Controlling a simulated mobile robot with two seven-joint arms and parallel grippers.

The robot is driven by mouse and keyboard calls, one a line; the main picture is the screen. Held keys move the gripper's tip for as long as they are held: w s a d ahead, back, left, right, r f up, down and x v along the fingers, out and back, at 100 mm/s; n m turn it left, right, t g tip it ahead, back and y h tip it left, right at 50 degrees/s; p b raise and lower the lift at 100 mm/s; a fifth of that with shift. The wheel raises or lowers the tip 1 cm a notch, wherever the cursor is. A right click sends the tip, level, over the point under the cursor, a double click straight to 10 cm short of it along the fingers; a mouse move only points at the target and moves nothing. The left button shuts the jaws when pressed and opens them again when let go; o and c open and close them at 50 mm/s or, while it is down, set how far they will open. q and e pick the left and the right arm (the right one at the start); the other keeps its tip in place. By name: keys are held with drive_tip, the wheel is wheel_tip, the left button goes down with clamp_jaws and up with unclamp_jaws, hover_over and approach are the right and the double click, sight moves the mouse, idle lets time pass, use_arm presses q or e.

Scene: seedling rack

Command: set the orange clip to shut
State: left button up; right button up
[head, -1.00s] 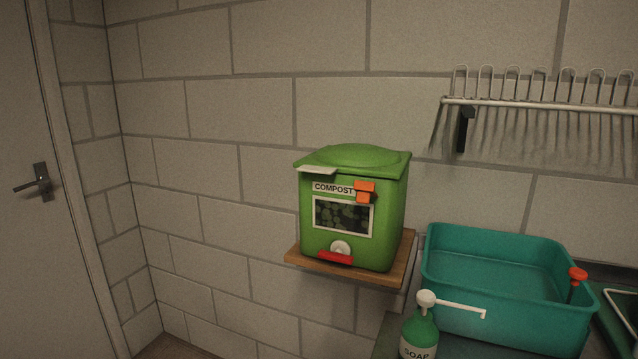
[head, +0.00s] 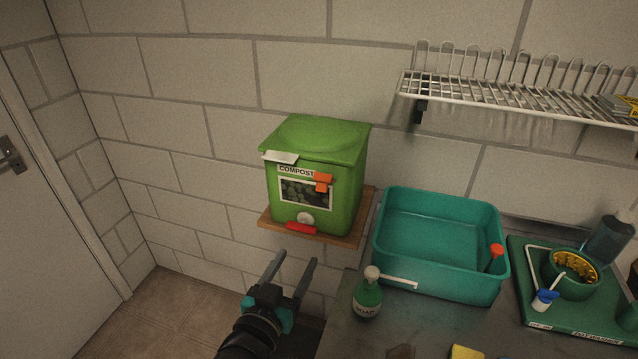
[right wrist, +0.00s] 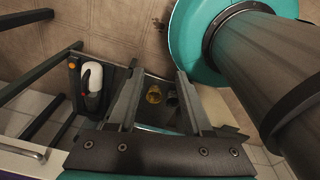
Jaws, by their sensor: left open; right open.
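The orange clip (head: 323,182) sits on the upper right of the front face of the green compost bin (head: 345,196), just below the lid and beside the COMPOST label. It looks like a small two-part block; I cannot tell how its latch is set. The bin stands on a wooden wall shelf (head: 354,239). My left gripper (head: 295,262) is open and empty, below and in front of the shelf, apart from the clip. My right gripper (right wrist: 158,75) is open in the right wrist view, with nothing held; it does not show in the head view.
A green soap bottle (head: 368,299) with a white spout stands by a teal basin (head: 455,283) right of the shelf. A wire rack (head: 500,95) hangs above. A green tray (head: 535,310) lies further right. A door (head: 40,250) is at left. Air before the bin is clear.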

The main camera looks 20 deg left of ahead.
use_arm(q)
wheel_tip(320, 180, up, 6)
drive_tip(key=t, duration=0.1)
approach(321, 189)
drive_tip(key=w, duration=0.8)
drive_tip(key=shift+w+d+p, duration=0.15)
drive_tip(key=shift+w+p, duration=0.2)
drive_tip(key=shift+w, duration=0.05)
clamp_jaws()
